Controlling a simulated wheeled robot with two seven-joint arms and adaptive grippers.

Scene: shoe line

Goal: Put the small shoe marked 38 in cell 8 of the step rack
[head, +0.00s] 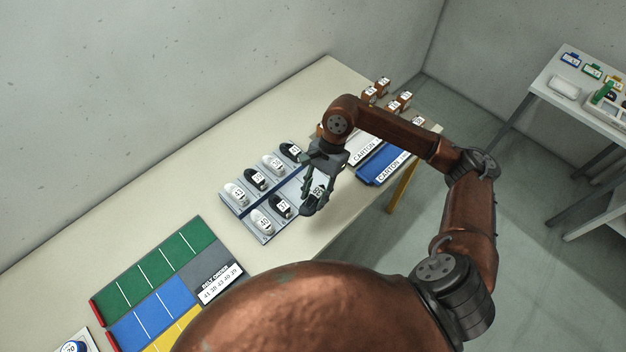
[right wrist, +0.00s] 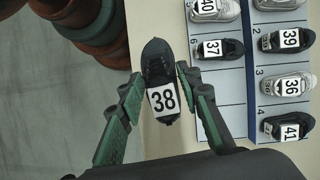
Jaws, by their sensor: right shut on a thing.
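The dark small shoe marked 38 (right wrist: 158,75) is between the fingers of my right gripper (head: 313,203), which is shut on it. It also shows in the head view (head: 318,191), partly hidden by the fingers. In the right wrist view it lies just left of the step rack (right wrist: 252,92), over the table edge strip. The step rack also shows in the head view (head: 296,188). Its nearer row holds shoes 40 (head: 262,221) and 37 (head: 281,206), with bare cells beyond 37. Its farther row holds several shoes. I cannot read the number 8. My left gripper is out of view.
A green, blue and yellow mat (head: 152,263) with a belt order card (head: 220,284) lies left of the rack. Carton mats (head: 385,165) and small brown boxes (head: 404,98) are at the table's right end. A side table (head: 548,62) stands apart at the far right.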

